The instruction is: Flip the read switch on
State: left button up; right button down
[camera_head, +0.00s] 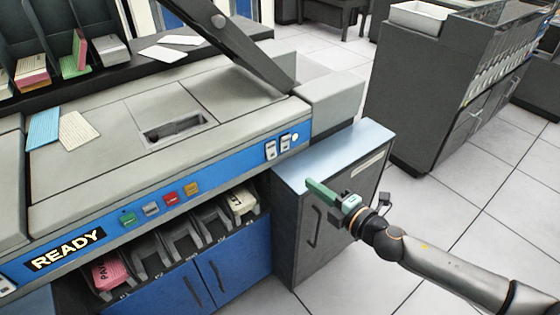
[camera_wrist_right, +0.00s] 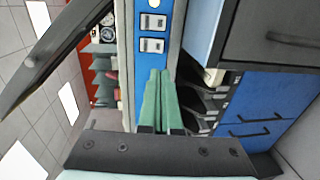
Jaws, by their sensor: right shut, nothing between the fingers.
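Two small white rocker switches sit side by side on the blue front strip of the card machine (camera_head: 240,100), at its right end: a left one (camera_head: 270,150) and a right one (camera_head: 285,143). Both also show in the right wrist view, one above the other (camera_wrist_right: 153,22) (camera_wrist_right: 152,45). Their labels are too small to read, so I cannot tell which is the read switch or its position. My right gripper (camera_head: 314,186) has green fingers, shut and empty, to the right of and below the switches, apart from them. My left gripper is not in view.
A white round lamp (camera_head: 295,136) is beside the switches. Coloured buttons (camera_head: 170,198) and a READY sign (camera_head: 64,250) are further left. Card bins (camera_head: 180,248) lie below. A grey cabinet (camera_head: 330,160) with a light top stands by my right gripper. A dark raised arm (camera_head: 240,45) slants above the machine.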

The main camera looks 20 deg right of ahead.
aim_at(273, 156)
jog(key=x, duration=1.2)
jog(key=shift+w, duration=0.2)
jog(key=shift+w+a+f, duration=0.1)
jog(key=shift+w+a, duration=0.15)
jog(key=shift+w, duration=0.25)
jog(key=shift+w+a+f+b, duration=0.15)
jog(key=shift+f+b, duration=0.25)
jog(key=shift+b, duration=0.8)
jog(key=shift+w+r, duration=0.1)
jog(key=shift+r, duration=0.2)
